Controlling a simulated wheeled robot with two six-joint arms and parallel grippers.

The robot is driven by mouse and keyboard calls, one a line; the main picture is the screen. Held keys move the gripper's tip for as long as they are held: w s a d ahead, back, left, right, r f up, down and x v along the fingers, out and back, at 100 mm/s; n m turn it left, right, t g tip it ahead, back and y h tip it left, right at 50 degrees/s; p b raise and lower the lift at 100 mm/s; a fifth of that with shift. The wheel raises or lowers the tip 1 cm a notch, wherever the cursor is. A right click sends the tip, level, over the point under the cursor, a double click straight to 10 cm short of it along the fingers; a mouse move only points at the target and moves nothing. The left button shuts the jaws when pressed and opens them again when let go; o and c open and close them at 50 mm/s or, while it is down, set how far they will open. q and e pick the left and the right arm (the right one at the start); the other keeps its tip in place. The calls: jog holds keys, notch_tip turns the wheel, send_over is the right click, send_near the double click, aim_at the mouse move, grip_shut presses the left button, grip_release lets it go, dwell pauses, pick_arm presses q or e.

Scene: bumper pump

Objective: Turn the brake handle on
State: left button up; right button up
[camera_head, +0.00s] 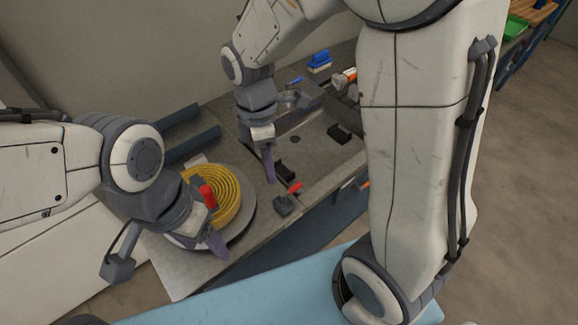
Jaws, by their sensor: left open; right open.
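A small red handle (295,187) sits beside a dark grey block (284,205) near the front edge of the bench. A red upright knob (207,196) stands on a round yellow coiled part (232,188). I cannot tell for certain which red part is the brake handle. My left gripper (214,238) is open at the front of the coil, pointing down toward the bench edge, apart from the small red handle. My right gripper (268,163) is open and points down over the bench, just behind and left of the small red handle. Its fingers partly overlap each other in view.
The grey bench (185,275) has black blocks (339,133) and a blue brush-like item (320,61) toward the back. An orange-and-white tool (345,78) lies near my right arm, which hides much of the right side. A light blue surface (260,295) lies in front.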

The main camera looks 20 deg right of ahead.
aim_at(293, 187)
jog(key=w+d+f+n, duration=0.5)
jog(key=d, duration=0.1)
jog(key=shift+g, duration=0.4)
jog(key=f, duration=0.3)
jog(key=s+f, duration=0.1)
jog(key=f, duration=0.3)
jog(key=d+f+p, duration=0.1)
jog(key=f, duration=0.2)
jog(key=shift+s+f, duration=0.15)
jog(key=shift+s, duration=0.05)
grip_shut()
dwell(0.5)
